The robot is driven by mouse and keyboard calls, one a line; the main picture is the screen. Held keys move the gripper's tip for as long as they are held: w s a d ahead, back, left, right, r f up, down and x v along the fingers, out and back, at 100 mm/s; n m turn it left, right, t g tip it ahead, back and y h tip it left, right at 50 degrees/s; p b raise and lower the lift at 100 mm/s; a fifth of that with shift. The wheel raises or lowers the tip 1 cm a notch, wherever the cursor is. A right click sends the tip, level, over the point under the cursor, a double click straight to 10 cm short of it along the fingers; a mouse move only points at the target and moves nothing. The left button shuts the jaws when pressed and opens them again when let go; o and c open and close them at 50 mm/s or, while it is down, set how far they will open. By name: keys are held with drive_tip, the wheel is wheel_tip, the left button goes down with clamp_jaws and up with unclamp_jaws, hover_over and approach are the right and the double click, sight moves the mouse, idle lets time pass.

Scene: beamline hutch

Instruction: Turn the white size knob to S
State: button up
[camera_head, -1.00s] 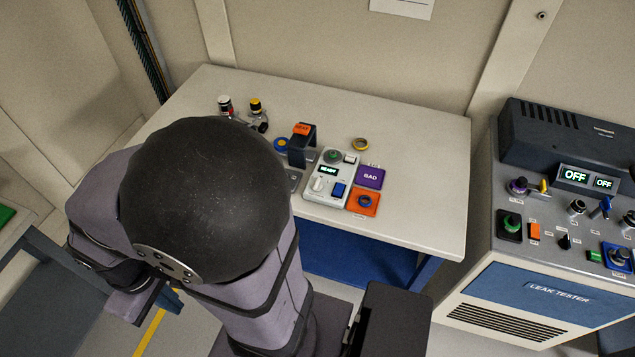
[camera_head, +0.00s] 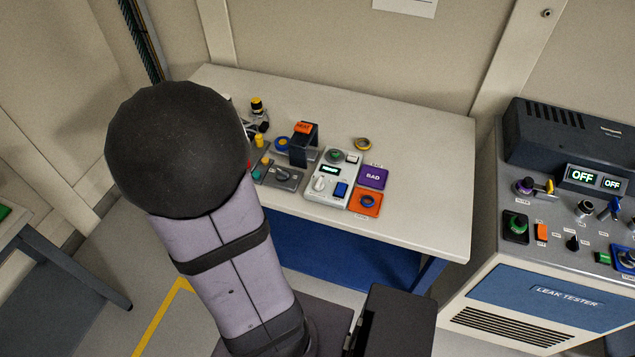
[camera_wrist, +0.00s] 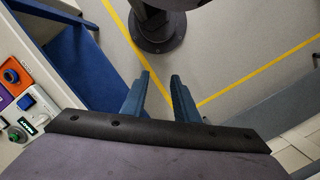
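A white knob (camera_head: 321,184) sits on the light grey control box (camera_head: 318,198) on the table in the head view. Its label and setting are too small to read. The same box (camera_wrist: 44,115) shows at the left edge of the wrist view, where I cannot make out the knob clearly. My gripper (camera_wrist: 160,76) is open and empty in the wrist view, its two blue-grey fingers apart above the floor, away from the box. In the head view my gripper is hidden behind my own arm.
A dark stand with an orange top (camera_head: 303,128) rises behind. The leak tester (camera_head: 555,295) stands right; the table's right side is clear.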

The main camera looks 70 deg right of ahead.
drive_tip(key=s+d+f+m+b, duration=0.1)
drive_tip(key=s+d+f+m, duration=0.1)
drive_tip(key=s+d+m, duration=0.3)
drive_tip(key=s+d+f+b, duration=0.1)
drive_tip(key=s+d+f, duration=0.15)
drive_tip(key=d, duration=0.35)
drive_tip(key=m+t+h, duration=0.1)
drive_tip(key=m+h, duration=0.4)
drive_tip(key=h, duration=0.1)
approach(318, 182)
drive_tip(key=shift+s+d+f, duration=0.15)
drive_tip(key=shift+s+d, duration=0.05)
drive_tip(key=shift+d, duration=0.15)
drive_tip(key=shift+x, duration=3.7)
drive_tip(key=shift+w+a, duration=0.1)
drive_tip(key=shift+a, duration=0.05)
clamp_jaws()
